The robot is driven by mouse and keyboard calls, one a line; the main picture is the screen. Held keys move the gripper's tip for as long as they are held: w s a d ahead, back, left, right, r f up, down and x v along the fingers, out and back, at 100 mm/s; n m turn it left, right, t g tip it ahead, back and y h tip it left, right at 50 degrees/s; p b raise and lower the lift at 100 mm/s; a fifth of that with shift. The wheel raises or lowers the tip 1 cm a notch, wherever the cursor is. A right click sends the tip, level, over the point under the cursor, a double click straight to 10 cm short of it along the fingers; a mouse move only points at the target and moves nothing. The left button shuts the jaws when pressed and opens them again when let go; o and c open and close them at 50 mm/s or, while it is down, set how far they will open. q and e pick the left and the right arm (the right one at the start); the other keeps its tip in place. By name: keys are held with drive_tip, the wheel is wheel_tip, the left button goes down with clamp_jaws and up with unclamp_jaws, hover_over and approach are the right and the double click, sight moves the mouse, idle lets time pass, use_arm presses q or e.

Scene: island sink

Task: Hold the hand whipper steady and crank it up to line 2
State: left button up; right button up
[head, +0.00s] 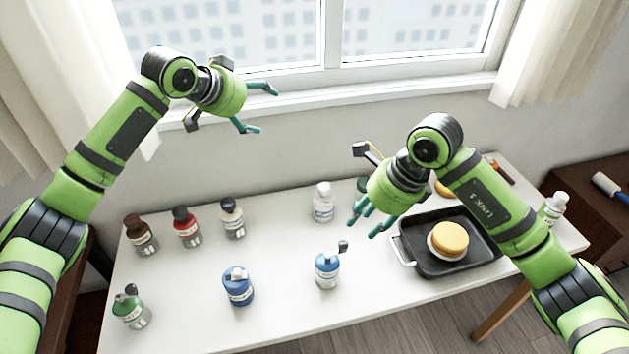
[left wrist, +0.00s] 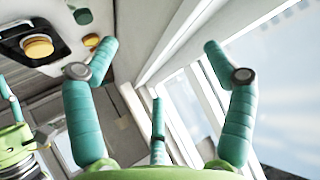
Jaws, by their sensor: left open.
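No part is clearly recognisable as a hand whipper. A small clear container with a blue top and a dark knob on a bent arm (head: 327,268) stands upright at the front middle of the white table. A similar green-topped one (head: 129,309) stands at the front left. My left gripper (head: 256,108) is open and empty, high near the window sill, well away from both. Its spread teal fingers show in the left wrist view (left wrist: 157,80). My right gripper (head: 364,222) hangs above the table behind the blue-topped container; its fingers look apart and empty.
Brown, red and black-capped bottles (head: 186,227) stand at the back left. A blue jar (head: 238,287) is at front middle-left, a white bottle (head: 323,202) at the back. A black pan (head: 430,265) with a round bun-like item (head: 449,241) lies right, under my right arm. The table centre is clear.

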use_arm(q)
drive_tip(key=s+d+f+m+g, duration=0.3)
drive_tip(key=s+d+f, duration=0.15)
drive_tip(key=f, duration=0.45)
drive_tip(key=m+g, duration=0.5)
drive_tip(key=m, duration=0.1)
approach(323, 262)
drive_tip(key=x, duration=0.5)
drive_tip(key=shift+w, duration=0.1)
drive_tip(key=shift+x, duration=3.55)
drive_tip(key=shift+c, duration=0.4)
drive_tip(key=c, duration=1.1)
